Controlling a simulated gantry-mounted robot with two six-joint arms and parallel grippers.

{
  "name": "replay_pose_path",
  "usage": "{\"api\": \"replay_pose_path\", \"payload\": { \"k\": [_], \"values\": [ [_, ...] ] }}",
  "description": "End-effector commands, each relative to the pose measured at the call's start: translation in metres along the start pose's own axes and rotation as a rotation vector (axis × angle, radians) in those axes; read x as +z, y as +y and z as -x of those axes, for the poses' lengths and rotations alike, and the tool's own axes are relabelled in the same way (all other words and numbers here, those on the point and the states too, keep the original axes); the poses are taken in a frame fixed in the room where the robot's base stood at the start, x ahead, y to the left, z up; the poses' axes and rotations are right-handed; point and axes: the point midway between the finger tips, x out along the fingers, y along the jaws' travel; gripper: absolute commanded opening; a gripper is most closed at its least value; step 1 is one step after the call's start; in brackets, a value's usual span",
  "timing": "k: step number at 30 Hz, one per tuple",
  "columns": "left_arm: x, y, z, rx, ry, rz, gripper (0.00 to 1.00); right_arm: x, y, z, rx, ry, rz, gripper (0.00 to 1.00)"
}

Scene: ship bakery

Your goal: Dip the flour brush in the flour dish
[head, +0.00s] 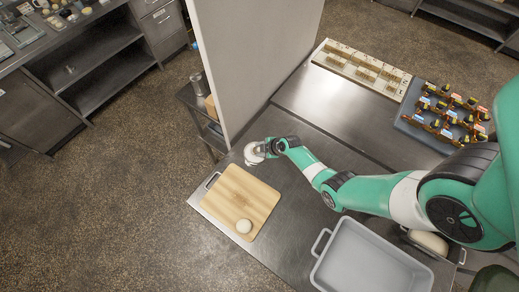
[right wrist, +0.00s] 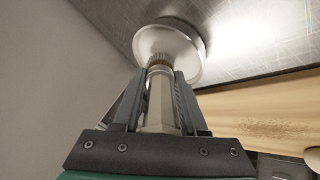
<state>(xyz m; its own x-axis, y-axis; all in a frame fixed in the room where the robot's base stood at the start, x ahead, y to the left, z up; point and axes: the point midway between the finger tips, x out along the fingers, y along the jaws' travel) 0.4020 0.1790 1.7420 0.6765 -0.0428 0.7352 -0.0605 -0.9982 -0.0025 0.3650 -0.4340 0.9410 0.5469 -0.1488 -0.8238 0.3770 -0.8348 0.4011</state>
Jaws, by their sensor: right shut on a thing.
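My right gripper (right wrist: 152,105) is shut on the flour brush (right wrist: 161,108), gripping its pale handle between the two dark fingers. The bristles (right wrist: 157,61) point away from the gripper and overlap the near part of the white inside of the flour dish (right wrist: 181,56). I cannot tell whether they touch the flour. The dish is round with a metal side and stands on the steel table. In the head view the right gripper (head: 268,148) is at the table's far left part, by the white dish (head: 253,155), and partly hides it. My left gripper is not in view.
A wooden board (head: 240,198) with a round dough piece (head: 244,226) lies just in front of the dish. A grey wall panel (head: 250,60) rises close behind. A grey bin (head: 372,262), a pale tray (head: 362,68) and a tray of small dark items (head: 410,122) stand further right.

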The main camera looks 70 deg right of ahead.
Motion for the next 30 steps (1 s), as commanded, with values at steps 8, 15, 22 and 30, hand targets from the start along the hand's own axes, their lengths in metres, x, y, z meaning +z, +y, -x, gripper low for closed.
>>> {"api": "replay_pose_path", "payload": {
  "k": [8,15,22,30],
  "values": [
    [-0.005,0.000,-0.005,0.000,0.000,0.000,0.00,-0.002,0.001,0.006,-0.005,-0.003,0.000,0.00],
    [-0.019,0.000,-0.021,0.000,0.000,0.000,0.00,-0.012,0.011,0.026,-0.003,-0.002,0.000,0.00],
    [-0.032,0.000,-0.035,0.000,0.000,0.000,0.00,-0.021,0.021,0.044,-0.002,-0.001,0.001,0.00],
    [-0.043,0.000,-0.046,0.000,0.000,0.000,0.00,-0.028,0.028,0.059,-0.002,-0.001,0.000,0.00]
  ]
}}
